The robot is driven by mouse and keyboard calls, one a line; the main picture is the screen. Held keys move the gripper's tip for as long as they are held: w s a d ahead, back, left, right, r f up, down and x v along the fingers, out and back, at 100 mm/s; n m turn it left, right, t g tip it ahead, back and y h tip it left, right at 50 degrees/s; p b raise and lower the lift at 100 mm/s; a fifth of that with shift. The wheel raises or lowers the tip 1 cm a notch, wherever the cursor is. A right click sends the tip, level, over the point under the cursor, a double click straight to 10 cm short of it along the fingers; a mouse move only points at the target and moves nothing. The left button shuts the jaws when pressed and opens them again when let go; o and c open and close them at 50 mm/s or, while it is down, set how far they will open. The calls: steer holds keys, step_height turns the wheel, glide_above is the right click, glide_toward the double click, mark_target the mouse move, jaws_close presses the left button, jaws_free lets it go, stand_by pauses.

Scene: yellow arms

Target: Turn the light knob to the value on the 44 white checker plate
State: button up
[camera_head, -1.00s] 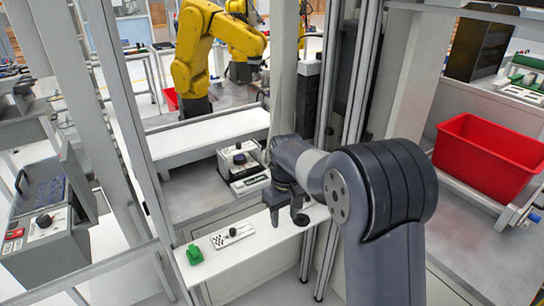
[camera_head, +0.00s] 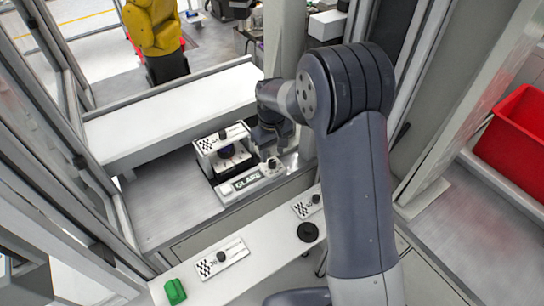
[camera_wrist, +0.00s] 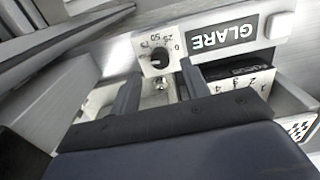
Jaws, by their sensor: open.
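My gripper (camera_head: 271,138) is over the right end of the grey device (camera_head: 204,191) behind the ledge. In the wrist view my gripper (camera_wrist: 160,70) is open, with two dark fingers apart and nothing held. A black knob (camera_wrist: 159,58) on a white dial marked with numbers including 25, 50 and 75 appears between the fingertips. White checker plates lie on the ledge, one at left (camera_head: 209,266) and one at right (camera_head: 303,208). I cannot read any value on them.
Another checker plate (camera_head: 211,145) tops the device, with a round dark part under it. The white ledge (camera_head: 262,255) also carries a green block (camera_head: 175,291) and a black round piece (camera_head: 308,232). A yellow arm (camera_head: 152,25) stands behind. A red bin (camera_head: 515,140) is at right.

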mark_target(272, 161)
steer(key=shift+f, duration=1.8)
steer(key=shift+c, duration=0.5)
jaws_close()
